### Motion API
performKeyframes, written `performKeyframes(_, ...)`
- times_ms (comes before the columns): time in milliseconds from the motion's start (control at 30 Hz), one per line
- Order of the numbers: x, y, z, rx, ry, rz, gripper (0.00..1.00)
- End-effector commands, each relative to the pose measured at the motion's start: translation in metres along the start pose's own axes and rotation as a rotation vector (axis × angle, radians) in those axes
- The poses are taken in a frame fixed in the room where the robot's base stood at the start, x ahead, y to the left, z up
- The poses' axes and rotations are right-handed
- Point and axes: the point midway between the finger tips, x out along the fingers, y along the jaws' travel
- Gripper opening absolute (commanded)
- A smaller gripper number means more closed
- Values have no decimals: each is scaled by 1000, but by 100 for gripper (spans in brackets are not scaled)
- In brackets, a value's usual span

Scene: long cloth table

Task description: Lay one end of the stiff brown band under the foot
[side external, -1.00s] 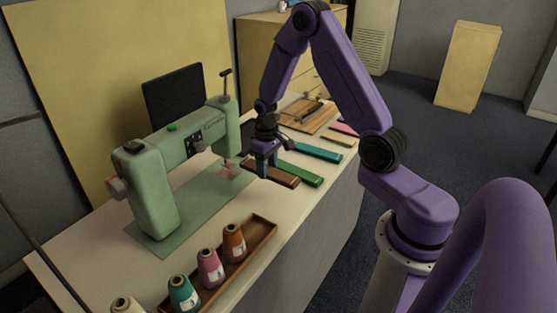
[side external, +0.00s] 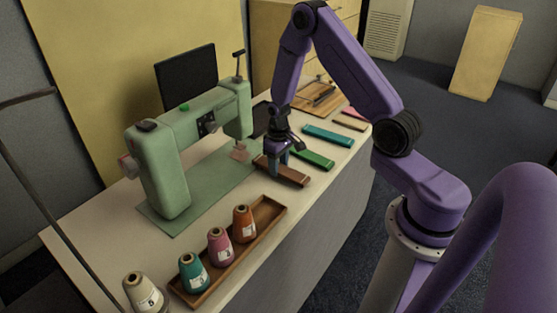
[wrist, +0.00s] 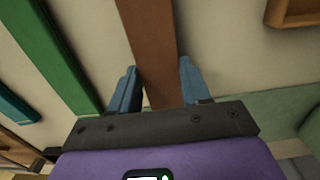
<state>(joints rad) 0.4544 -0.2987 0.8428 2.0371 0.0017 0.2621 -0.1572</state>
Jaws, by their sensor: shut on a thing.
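The stiff brown band (side external: 293,177) is near the front of the table, to the right of the green sewing machine (side external: 165,170). My gripper (side external: 278,170) points down over it and is shut on it. In the wrist view the brown band (wrist: 150,45) runs between my two blue fingers (wrist: 158,88), one along each side. The machine's foot (side external: 240,148) is under its right-hand head, left of my gripper. A small pinkish piece shows there. The foot is too small to tell its gap. The band's near end sticks out to the right of my fingers.
A green band (side external: 314,159) and a teal band (side external: 328,136) lie to the right of the brown one. A wooden tray (side external: 263,218) with several thread cones stands in front. The machine's green mat (side external: 215,180) is bare toward the front.

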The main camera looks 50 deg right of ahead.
Motion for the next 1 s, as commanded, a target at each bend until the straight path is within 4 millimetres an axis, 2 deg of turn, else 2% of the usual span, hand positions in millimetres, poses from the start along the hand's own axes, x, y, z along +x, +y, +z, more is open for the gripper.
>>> performKeyframes(467,5,0,0,0,2,0,17)
performKeyframes(500,5,0,0,0,2,0,60)
performKeyframes(567,4,0,0,0,1,0,77)
performKeyframes(867,4,0,0,0,1,0,77)
performKeyframes(1000,-4,0,-1,0,2,0,77)
